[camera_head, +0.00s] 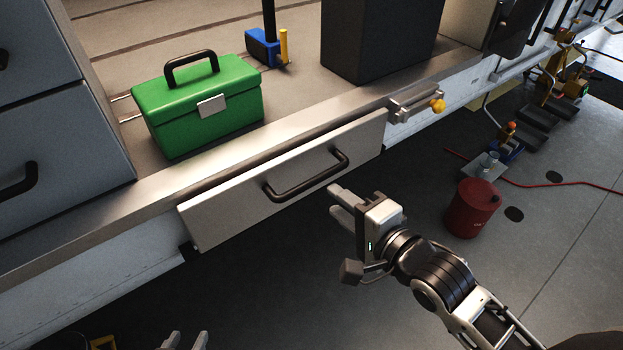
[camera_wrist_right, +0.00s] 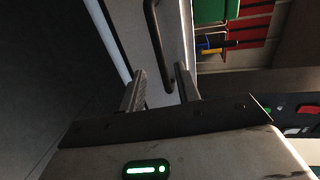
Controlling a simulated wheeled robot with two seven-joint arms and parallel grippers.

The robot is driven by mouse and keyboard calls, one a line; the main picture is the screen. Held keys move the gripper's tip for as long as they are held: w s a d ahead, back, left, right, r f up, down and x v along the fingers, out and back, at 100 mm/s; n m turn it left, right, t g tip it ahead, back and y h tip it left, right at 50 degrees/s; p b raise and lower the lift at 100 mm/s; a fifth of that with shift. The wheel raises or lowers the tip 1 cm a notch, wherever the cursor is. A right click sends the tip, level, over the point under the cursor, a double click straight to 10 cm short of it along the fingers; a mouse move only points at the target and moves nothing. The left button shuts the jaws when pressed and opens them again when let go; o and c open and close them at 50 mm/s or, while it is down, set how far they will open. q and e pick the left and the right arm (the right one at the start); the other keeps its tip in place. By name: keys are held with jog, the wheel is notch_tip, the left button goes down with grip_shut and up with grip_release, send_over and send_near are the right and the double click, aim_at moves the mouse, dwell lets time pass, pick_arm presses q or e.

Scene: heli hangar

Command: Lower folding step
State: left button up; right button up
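The folding step (camera_head: 225,212) is a pale panel on the side of the vehicle's floor edge, its face turned outward. A black bar handle (camera_head: 308,182) is fixed to it. My right gripper (camera_head: 335,202) is open and empty, just below and right of the handle, apart from it. In the right wrist view, the handle (camera_wrist_right: 154,35) shows ahead, in line with the gap between the open fingers (camera_wrist_right: 160,88), with the panel (camera_wrist_right: 175,30) behind it. My left gripper (camera_head: 186,341) shows only its fingertips at the bottom edge, spread apart and empty.
A metal bracket with a yellow knob (camera_head: 437,105) sits right of the step. A green toolbox (camera_head: 200,110) and dark box (camera_head: 375,40) stand on the vehicle floor. A red canister (camera_head: 473,208) stands on the ground at right. The ground below the step is mostly clear.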

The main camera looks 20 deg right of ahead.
aim_at(313, 185)
jog(key=x, duration=0.8)
jog(key=shift+w+a, duration=0.15)
jog(key=shift+w, duration=0.2)
grip_shut()
